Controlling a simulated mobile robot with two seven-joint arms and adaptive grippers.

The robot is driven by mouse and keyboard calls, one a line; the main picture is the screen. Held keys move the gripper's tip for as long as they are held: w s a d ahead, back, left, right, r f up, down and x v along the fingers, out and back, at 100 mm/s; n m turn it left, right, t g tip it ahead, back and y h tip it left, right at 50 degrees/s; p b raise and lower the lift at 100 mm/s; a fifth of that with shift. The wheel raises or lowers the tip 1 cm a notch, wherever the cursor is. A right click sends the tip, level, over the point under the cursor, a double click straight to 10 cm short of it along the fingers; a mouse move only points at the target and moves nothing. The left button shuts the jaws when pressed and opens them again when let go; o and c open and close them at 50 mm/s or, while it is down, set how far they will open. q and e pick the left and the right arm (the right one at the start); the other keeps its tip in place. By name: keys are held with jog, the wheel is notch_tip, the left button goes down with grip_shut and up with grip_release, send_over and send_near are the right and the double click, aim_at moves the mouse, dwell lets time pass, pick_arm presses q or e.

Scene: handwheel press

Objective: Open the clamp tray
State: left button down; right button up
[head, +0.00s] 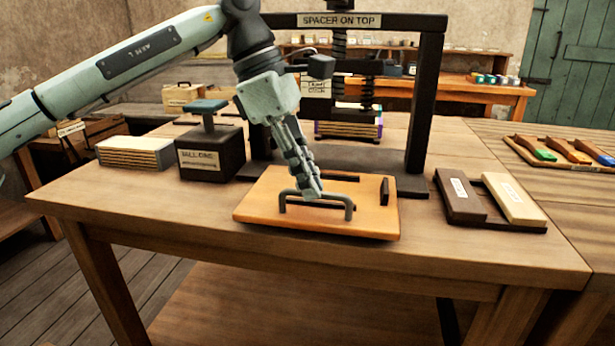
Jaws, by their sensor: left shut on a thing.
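The clamp tray (270,221) is a flat orange-brown wooden panel at the table's front middle, before the press. A grey bar handle (341,197) stands on its front part, and a small dark piece (384,191) sits on its right side. My left gripper (312,192) comes down from above and is shut on the handle. Its fingers hide part of the handle bar. Whether anything lies under the panel cannot be seen. My right gripper is not in view.
The dark press frame (425,100) stands right behind the tray. A black box (212,157) with a blue-topped piece and a pale stack (135,153) are at left. A dark block (460,196) and a cream block (514,199) lie at right. The table front (160,215) is clear.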

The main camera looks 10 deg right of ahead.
pick_arm(q)
jog(key=c, duration=1.6)
grip_release()
jog(key=v, duration=1.2)
